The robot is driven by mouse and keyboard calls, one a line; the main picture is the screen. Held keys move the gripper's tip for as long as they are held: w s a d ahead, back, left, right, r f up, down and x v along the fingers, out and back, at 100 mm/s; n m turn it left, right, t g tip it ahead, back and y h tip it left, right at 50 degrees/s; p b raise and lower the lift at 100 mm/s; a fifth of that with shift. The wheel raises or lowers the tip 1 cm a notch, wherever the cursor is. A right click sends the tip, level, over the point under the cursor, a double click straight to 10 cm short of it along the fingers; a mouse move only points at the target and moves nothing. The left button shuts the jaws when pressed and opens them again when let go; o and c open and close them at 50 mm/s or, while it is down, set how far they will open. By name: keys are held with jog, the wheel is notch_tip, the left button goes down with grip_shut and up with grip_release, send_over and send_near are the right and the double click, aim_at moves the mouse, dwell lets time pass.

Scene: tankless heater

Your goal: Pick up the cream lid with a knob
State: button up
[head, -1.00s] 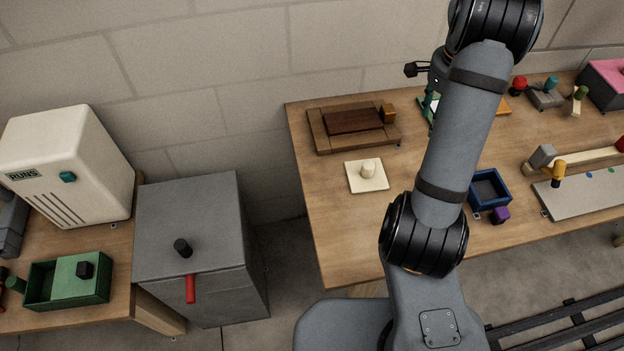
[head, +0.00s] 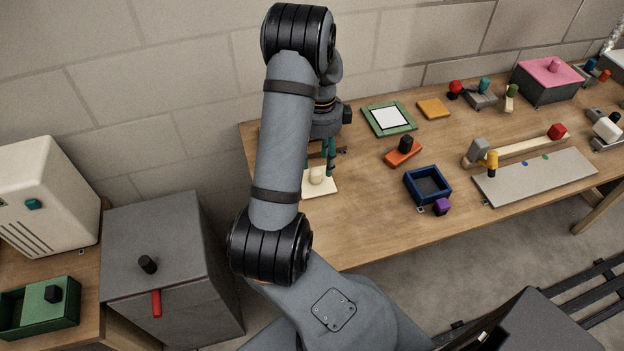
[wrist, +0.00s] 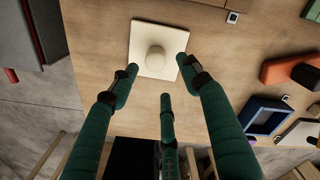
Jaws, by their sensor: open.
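The cream lid (head: 322,185) is a flat square plate with a round knob, lying on the wooden table near its left end. My arm hides its left part in the head view. In the wrist view the lid (wrist: 157,50) lies whole just beyond the fingertips, with the knob at its middle. My gripper (wrist: 158,80) has green fingers, spread apart and empty. In the head view the gripper (head: 330,158) points down above the table, close to the lid's far edge. I cannot tell its exact height over the lid.
A blue open box (head: 428,186) and an orange block with a black knob (head: 403,153) stand to the right. A green-framed white panel (head: 389,118) lies behind. A wooden tray is mostly hidden behind my arm. A grey cabinet (head: 165,250) stands left of the table.

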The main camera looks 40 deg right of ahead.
aim_at(317, 171)
jog(key=shift+w+a+f+p, duration=0.15)
jog(key=shift+f+p, duration=0.3)
jog(key=shift+f, duration=0.9)
jog(key=shift+w+f+p, duration=0.2)
jog(key=shift+f+p, duration=0.2)
jog(key=shift+f, duration=0.95)
jog(key=shift+c, duration=1.4)
grip_shut()
